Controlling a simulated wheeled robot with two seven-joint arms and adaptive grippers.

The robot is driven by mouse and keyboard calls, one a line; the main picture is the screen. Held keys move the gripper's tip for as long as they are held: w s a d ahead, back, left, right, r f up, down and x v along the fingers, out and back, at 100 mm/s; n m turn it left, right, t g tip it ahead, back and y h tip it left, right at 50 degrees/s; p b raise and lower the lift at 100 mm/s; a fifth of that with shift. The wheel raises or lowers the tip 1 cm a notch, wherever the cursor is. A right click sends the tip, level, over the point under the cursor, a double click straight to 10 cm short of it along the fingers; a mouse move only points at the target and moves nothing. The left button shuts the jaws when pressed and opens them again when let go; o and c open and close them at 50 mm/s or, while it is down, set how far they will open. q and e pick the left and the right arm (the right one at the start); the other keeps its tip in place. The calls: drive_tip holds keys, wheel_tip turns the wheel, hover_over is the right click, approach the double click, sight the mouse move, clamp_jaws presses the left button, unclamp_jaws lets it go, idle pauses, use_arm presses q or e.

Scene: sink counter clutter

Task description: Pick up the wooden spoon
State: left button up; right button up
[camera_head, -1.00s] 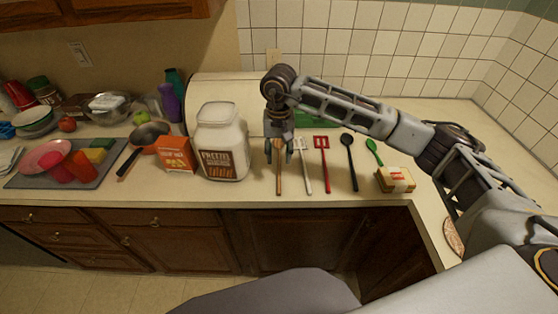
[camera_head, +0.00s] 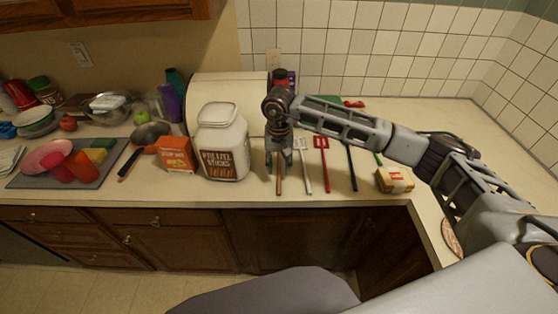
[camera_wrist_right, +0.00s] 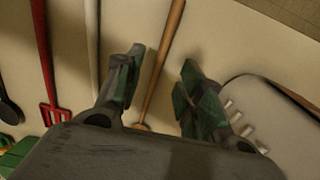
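The wooden spoon (camera_head: 279,187) lies on the counter to the right of the large white pretzel jar, its handle toward the front edge. Its upper part is hidden by my arm in the head view. My right gripper (camera_head: 279,164) points down over it. In the right wrist view, the spoon's handle (camera_wrist_right: 163,62) runs between the two spread fingers of the gripper (camera_wrist_right: 162,60), with space on both sides. The gripper is open and empty; I cannot tell its exact height above the counter. My left gripper is not in view.
Right of the spoon lie a white slotted utensil (camera_head: 306,177), a red slotted turner (camera_head: 323,165) and a black spoon (camera_head: 352,170). The pretzel jar (camera_head: 223,145) stands close on the left. A yellow-white package (camera_head: 395,180) sits further right, near the counter edge.

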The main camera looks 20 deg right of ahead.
sight(279, 174)
drive_tip(key=shift+f+p, duration=0.3)
drive_tip(key=shift+f, duration=1.05)
drive_tip(key=shift+w+f, duration=0.1)
drive_tip(key=shift+f, duration=0.5)
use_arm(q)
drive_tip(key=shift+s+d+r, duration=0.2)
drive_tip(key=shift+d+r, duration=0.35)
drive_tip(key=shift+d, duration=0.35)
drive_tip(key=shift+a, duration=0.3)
use_arm(e)
drive_tip(key=shift+c, duration=0.2)
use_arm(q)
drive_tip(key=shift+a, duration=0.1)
use_arm(e)
clamp_jaws()
